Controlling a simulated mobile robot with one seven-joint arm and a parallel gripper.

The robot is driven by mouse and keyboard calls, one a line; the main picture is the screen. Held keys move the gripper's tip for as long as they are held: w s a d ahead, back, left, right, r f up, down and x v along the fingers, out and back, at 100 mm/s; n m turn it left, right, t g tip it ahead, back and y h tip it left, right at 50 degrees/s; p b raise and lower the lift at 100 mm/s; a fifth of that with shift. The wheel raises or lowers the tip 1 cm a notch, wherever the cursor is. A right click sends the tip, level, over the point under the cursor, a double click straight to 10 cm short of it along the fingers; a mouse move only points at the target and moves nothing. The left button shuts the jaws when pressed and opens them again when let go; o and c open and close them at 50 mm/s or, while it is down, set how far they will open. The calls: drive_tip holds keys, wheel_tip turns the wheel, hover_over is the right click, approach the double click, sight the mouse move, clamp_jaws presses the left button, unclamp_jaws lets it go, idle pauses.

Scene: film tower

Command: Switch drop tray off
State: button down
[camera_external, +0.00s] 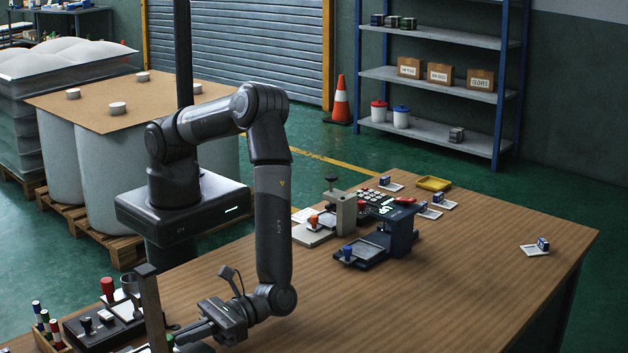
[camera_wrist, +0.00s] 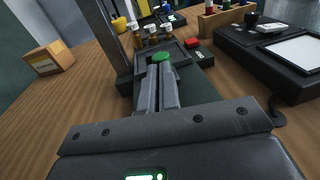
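A dark device with a tall post (camera_wrist: 104,38) and a low, dark, rimmed tray (camera_wrist: 183,53) stands ahead of my gripper in the wrist view. A round green knob (camera_wrist: 161,57) is at the tray's near edge, just past my fingertips. I cannot tell whether the fingers touch it. A small red part (camera_wrist: 193,43) is at the tray's right. My gripper (camera_wrist: 158,72) has its two fingers side by side with only a thin dark line between them, holding nothing visible. In the external view my gripper (camera_external: 183,334) is low over the table, beside the post (camera_external: 151,305).
A black unit with a white pad (camera_wrist: 290,50) is at the right in the wrist view. A second device with a blue-knobbed tray (camera_external: 362,252) stands farther back. The table's right side is mostly clear.

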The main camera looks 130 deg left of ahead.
drive_tip(key=shift+s+d+r, duration=0.1)
drive_tip(key=shift+s+d, duration=0.05)
drive_tip(key=shift+d, duration=0.05)
drive_tip(key=a, duration=0.4)
drive_tip(key=w+a, duration=0.1)
drive_tip(key=a, duration=0.4)
drive_tip(key=w+a, duration=0.1)
drive_tip(key=a, duration=0.4)
drive_tip(key=shift+w+a, duration=0.15)
drive_tip(key=shift+w, duration=0.1)
drive_tip(key=s+a+r+m+y, duration=0.45)
drive_tip(key=s+r, duration=0.25)
drive_tip(key=r, duration=0.3)
drive_tip(key=s+a+r+m+y, duration=0.4)
drive_tip(key=s+r+m+y, duration=0.15)
drive_tip(key=r, duration=0.35)
drive_tip(key=s+a+r+m+t+y, duration=0.3)
drive_tip(key=s+a+r+t, duration=0.1)
drive_tip(key=s+a, duration=0.3)
drive_tip(key=s+a+r+m+t+y, duration=0.3)
drive_tip(key=s+a+r, duration=0.3)
drive_tip(key=s, duration=0.6)
drive_tip(key=shift+a+r+t+y, duration=0.4)
drive_tip(key=shift+r+t+y, duration=0.1)
drive_tip(key=shift+t+y, duration=0.25)
